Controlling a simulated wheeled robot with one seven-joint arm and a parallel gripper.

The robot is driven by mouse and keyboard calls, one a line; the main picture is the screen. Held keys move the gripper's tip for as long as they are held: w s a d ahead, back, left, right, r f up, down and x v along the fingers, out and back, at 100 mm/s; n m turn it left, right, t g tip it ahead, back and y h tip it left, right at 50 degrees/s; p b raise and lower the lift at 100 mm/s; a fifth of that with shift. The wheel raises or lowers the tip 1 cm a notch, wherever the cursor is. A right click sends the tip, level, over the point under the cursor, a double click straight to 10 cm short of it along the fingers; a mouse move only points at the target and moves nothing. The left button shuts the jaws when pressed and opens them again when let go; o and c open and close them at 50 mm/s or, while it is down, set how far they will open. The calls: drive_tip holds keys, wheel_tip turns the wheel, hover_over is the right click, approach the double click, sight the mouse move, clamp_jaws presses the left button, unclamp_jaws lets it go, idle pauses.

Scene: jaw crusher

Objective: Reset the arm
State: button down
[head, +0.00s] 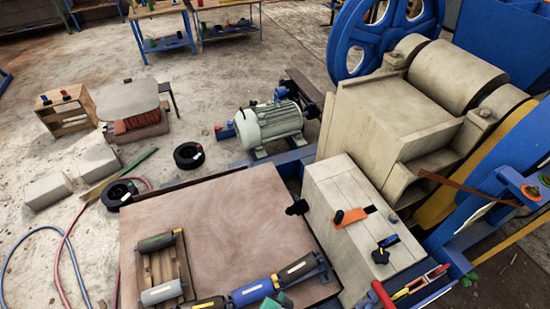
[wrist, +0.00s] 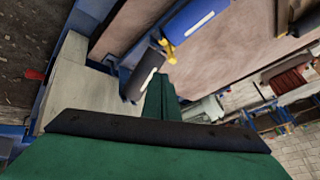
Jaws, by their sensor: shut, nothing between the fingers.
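My gripper is green with a dark band; in the wrist view its fingers (wrist: 160,92) are together and hold nothing. In the head view only a small green part of my gripper (head: 284,299) shows at the bottom edge, in front of the brown tabletop (head: 215,225). A blue cylinder (head: 255,291) lies close beside it there. The wrist view shows a dark grey cylinder (wrist: 146,80) just left of the fingers and a blue cylinder (wrist: 190,25) above. I cannot tell whether the gripper touches any of these. Most of the arm is hidden.
A wooden tray (head: 167,265) with grey cylinders stands on the tabletop's left. The pale box (head: 345,215) with an orange plate (head: 348,218) and the large jaw crusher (head: 390,115) stand right. A motor (head: 268,125) stands behind. The tabletop's middle is clear.

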drive_tip(key=s+r+n+t, duration=0.2)
drive_tip(key=s+r, duration=0.3)
drive_tip(key=r, duration=0.3)
drive_tip(key=s+a+r+n+t, duration=0.1)
drive_tip(key=s+r+n+t, duration=0.1)
drive_tip(key=s+r, duration=0.3)
drive_tip(key=s+a+r+n+t, duration=0.1)
drive_tip(key=s+r+t, duration=0.3)
drive_tip(key=r, duration=0.7)
drive_tip(key=shift+s+a+r+n+t, duration=0.15)
drive_tip(key=shift+s+r+n+t, duration=0.2)
drive_tip(key=shift+s+n, duration=0.45)
drive_tip(key=shift+s, duration=0.1)
